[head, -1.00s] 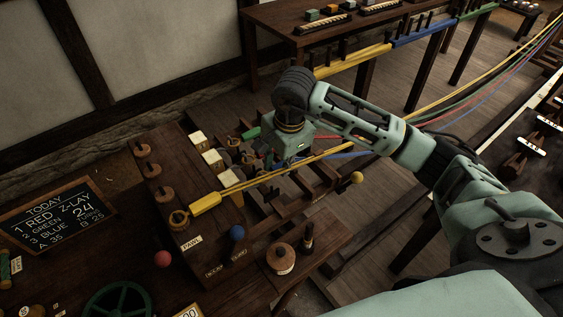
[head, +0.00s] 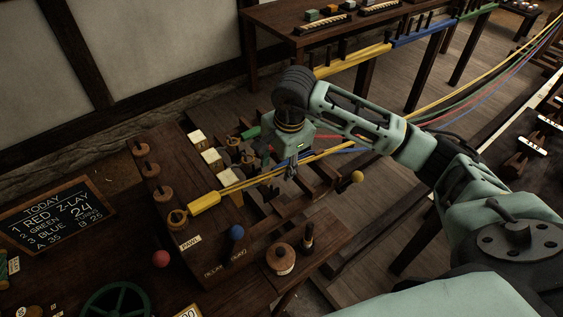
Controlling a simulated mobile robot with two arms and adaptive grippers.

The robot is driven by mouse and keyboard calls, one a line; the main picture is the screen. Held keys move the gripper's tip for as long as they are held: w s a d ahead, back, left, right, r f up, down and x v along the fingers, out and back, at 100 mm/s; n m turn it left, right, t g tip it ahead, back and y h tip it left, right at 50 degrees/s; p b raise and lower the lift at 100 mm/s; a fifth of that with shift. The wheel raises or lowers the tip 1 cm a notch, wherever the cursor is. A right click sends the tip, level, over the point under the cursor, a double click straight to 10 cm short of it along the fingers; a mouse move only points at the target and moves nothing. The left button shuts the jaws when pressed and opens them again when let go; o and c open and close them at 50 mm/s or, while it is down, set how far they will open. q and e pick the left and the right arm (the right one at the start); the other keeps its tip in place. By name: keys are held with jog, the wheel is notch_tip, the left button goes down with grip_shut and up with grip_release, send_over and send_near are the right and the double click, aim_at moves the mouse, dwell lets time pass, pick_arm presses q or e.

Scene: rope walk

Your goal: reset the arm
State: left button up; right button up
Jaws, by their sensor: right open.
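My right arm reaches in from the right side of the head view. Its gripper (head: 280,180) points down over the wooden rope machine (head: 215,245), and its dark fingers are apart. The fingers are close to the yellow strand (head: 300,163) and the blue strand; I cannot tell whether they touch them. The gripper body hides part of the machine and of the strands behind it. My left gripper is not in view.
A chalkboard (head: 60,215) lies at the left. A blue-knobbed lever (head: 237,232), a red knob (head: 161,258) and a green wheel (head: 115,301) are near the front. A yellow ball knob (head: 357,177) sits right of the gripper. A back table (head: 275,22) carries small blocks.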

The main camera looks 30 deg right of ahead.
jog(key=shift+r+p, duration=2.15)
jog(key=shift+r, duration=1.9)
jog(key=shift+f, duration=0.1)
